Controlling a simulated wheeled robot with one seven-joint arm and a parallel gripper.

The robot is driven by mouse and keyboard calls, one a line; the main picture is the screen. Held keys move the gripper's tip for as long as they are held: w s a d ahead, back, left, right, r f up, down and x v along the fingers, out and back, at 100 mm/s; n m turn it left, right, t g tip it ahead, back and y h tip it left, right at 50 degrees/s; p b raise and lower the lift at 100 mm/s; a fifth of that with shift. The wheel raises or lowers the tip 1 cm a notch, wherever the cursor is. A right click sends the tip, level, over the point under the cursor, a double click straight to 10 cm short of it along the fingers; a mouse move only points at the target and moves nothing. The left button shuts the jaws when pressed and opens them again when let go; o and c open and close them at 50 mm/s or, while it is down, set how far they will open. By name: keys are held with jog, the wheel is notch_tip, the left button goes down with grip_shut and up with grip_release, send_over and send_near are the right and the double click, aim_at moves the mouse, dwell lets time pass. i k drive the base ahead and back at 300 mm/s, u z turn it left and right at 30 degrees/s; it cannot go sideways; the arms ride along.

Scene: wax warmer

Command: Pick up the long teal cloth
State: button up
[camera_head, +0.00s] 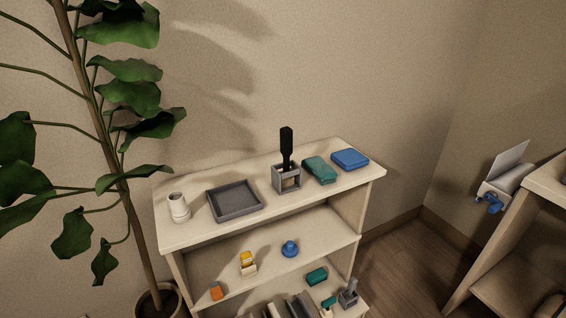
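A teal folded cloth (320,169) lies on the top of the cream shelf unit (185,237). It sits between a grey holder (287,181) with a black upright handle and a flat blue folded item (350,159). A smaller teal block-like item (316,277) lies on a lower shelf. Both teal items are in the open, with nothing resting on them that I can see. My gripper does not show in the head view.
A grey tray (236,216) and a white cup-like jar (179,208) stand on the left of the top. A leafy plant (130,200) rises at left. A second cream unit (515,225) stands at right. Bare wooden floor (400,265) lies between the units.

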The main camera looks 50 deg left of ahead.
aim_at(324, 173)
jog(key=u, duration=0.7)
jog(key=i, duration=1.1)
jog(key=u, duration=0.6)
